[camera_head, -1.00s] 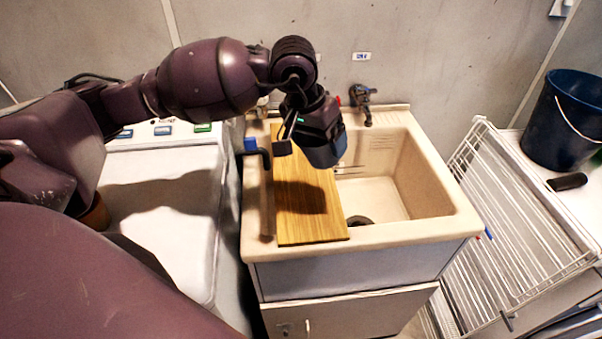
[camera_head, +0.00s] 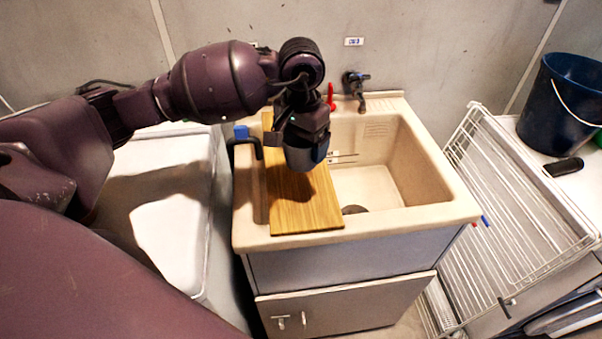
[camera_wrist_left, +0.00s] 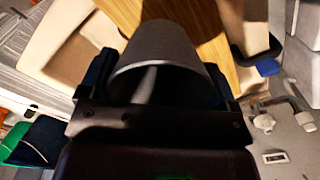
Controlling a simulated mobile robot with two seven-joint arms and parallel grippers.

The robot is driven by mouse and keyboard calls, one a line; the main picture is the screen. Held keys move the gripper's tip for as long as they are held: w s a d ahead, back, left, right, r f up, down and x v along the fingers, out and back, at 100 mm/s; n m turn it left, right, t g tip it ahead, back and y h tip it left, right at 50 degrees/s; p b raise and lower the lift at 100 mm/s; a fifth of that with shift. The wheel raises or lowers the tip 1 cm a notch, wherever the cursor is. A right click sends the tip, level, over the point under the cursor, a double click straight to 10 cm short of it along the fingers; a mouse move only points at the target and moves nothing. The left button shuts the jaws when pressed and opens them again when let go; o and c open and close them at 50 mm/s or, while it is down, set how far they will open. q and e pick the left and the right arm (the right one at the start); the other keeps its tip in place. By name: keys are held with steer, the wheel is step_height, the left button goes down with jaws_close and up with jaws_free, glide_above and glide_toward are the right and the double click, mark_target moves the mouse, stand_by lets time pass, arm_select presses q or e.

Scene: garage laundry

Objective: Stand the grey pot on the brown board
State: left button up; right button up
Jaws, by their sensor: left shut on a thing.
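The grey pot (camera_head: 306,155) is in my left gripper (camera_head: 307,140), over the brown board. In the left wrist view the gripper (camera_wrist_left: 166,85) has one finger on each side of the pot (camera_wrist_left: 172,48), whose round rim faces the camera. The brown board (camera_head: 305,213) lies across the left part of the sink. It also shows in the left wrist view (camera_wrist_left: 120,12), behind the pot. The pot's shadow falls on the board; whether its base touches the board I cannot tell. My right gripper is not in view.
The sink (camera_head: 395,170) has an open basin right of the board. A blue-handled tap (camera_head: 241,133) stands at its left edge, another tap (camera_head: 356,88) behind. A white rack (camera_head: 520,190) and a dark bucket (camera_head: 563,105) are on the right.

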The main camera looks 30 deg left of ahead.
mark_target(301, 161)
arm_select(q)
step_height(301, 161, down, 5)
steer(key=shift+r, duration=0.1)
step_height(301, 161, down, 4)
steer(key=shift+f, duration=0.25)
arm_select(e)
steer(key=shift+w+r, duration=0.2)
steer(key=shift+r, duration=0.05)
